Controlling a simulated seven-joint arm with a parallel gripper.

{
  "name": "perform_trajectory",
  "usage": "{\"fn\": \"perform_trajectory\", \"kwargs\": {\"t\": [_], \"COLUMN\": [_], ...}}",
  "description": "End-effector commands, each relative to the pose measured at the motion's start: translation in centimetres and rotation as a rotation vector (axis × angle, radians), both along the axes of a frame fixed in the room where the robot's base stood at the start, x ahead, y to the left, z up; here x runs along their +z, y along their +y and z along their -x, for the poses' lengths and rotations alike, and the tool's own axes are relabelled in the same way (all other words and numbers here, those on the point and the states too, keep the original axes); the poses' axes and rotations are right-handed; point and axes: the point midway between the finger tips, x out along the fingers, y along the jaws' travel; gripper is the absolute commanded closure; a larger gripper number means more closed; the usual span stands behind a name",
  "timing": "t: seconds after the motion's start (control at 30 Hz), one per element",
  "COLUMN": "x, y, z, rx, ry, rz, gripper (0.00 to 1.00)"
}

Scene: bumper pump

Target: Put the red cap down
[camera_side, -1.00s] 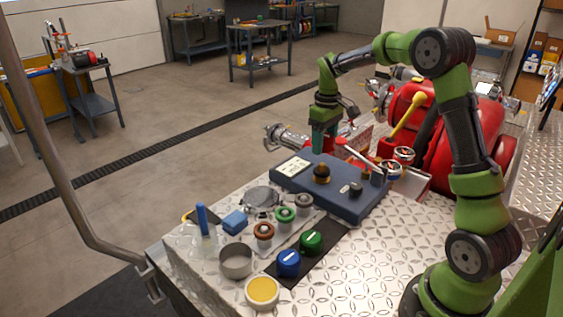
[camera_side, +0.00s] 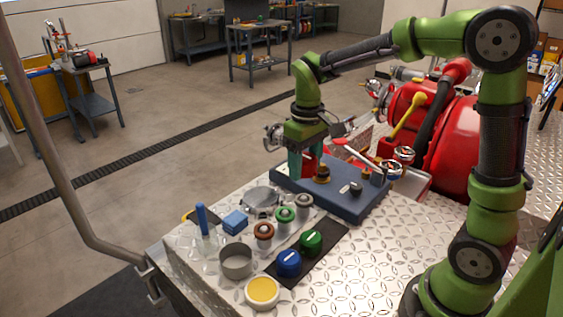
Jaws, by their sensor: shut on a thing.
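My gripper (camera_side: 307,172) is low over the far left part of the blue-grey box, with teal fingers pointing down. It is shut on the red cap (camera_side: 311,163), which shows only in part between and behind the fingers. A blue cap (camera_side: 289,263) and a green cap (camera_side: 311,241) sit on a black mat (camera_side: 283,277) nearer the camera. Whether the red cap touches the box is hidden.
On the diamond-plate deck (camera_side: 370,263) stand a yellow-filled cup (camera_side: 262,291), a grey metal cup (camera_side: 236,261), a blue block (camera_side: 235,221) and several ringed fittings (camera_side: 285,217). A black knob (camera_side: 355,188) is on the box. Red pump parts and a yellow lever (camera_side: 408,116) stand behind.

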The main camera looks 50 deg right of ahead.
Motion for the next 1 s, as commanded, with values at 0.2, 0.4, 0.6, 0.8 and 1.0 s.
{"fn": "perform_trajectory", "kwargs": {"t": [0.2,0.4,0.6,0.8,1.0], "x": [-1.2,-6.4,-10.0,-12.6,-15.3], "y": [-0.9,-3.9,-4.6,-4.7,-4.6], "z": [1.6,4.7,5.7,5.4,5.5], "rx": [-0.013,-0.019,0.033,0.043,0.042], "ry": [0.005,0.007,0.005,0.002,0.005], "rz": [0.001,-0.001,0.000,0.000,-0.001], "gripper": [0.77,0.77,0.77,0.77,0.77]}}
